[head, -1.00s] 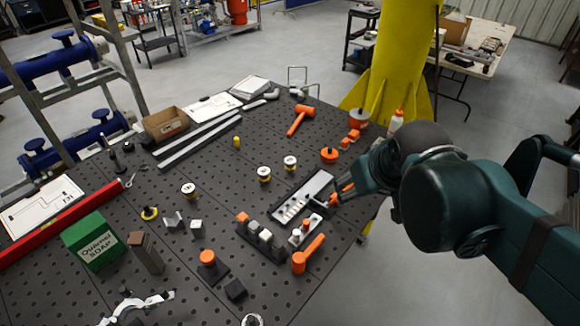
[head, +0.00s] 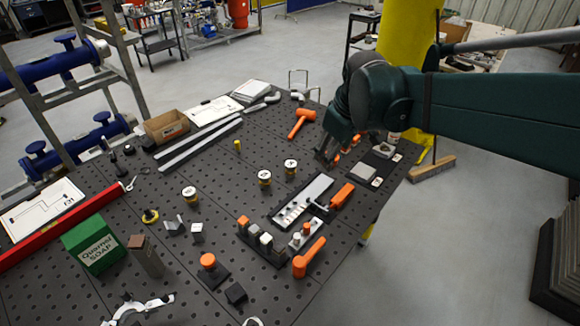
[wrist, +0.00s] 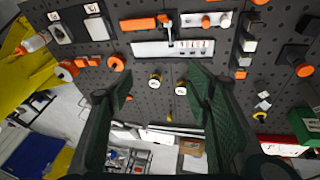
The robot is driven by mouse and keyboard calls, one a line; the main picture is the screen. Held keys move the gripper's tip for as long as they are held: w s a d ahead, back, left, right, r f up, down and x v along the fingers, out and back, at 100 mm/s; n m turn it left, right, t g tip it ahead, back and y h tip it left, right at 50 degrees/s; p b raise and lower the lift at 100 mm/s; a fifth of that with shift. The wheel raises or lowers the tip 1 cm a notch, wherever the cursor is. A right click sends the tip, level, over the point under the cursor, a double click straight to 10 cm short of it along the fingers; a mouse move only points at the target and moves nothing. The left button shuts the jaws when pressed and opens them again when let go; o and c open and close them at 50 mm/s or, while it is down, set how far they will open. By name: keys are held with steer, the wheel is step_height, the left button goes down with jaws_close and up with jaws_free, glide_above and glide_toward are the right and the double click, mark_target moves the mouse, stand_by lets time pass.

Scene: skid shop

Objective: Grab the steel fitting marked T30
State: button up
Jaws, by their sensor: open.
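Three short round fittings with pale tops and yellowish bands stand on the dark perforated table (head: 95,190). In the head view they are the left fitting (head: 189,193), the middle fitting (head: 264,179) and the right fitting (head: 290,167). Their markings are too small to read, so I cannot tell which is T30. My gripper (head: 325,152) is open and empty above the table, just right of the right fitting in that view. In the wrist view two fittings, one (wrist: 155,80) and another (wrist: 181,88), show between the spread fingers; the third is not clearly visible.
A tray with small parts (head: 312,193), an orange-handled tool (head: 309,257) and a block rack (head: 262,240) lie nearer the front. An orange mallet (head: 301,122) lies behind the fittings. A green soap box (head: 94,243) stands left. Bare table surrounds the left fitting.

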steer(key=w+a+f+n+g, duration=0.1)
steer(key=w+a+f+n, duration=0.15)
steer(key=w, duration=0.65)
steer(key=n+g, duration=0.3)
steer(key=n, duration=0.6)
glide_above(291, 164)
steer(key=shift+m, duration=0.25)
steer(key=f, duration=2.1)
steer(key=shift+s+d+f, duration=0.1)
steer(key=shift+d+f, duration=0.15)
steer(key=shift+f, duration=0.15)
steer(key=shift+a+f, duration=0.1)
steer(key=shift+f, duration=0.25)
steer(key=shift+f, duration=1.25)
steer(key=shift+f, duration=0.15)
steer(key=shift+w+a+f+p, duration=0.1)
steer(key=shift+f+p, duration=0.1)
steer(key=shift+f, duration=1.05)
steer(key=shift+w+a+f+p, duration=0.1)
steer(key=shift+f+p, duration=0.05)
steer(key=shift+f, duration=1.1)
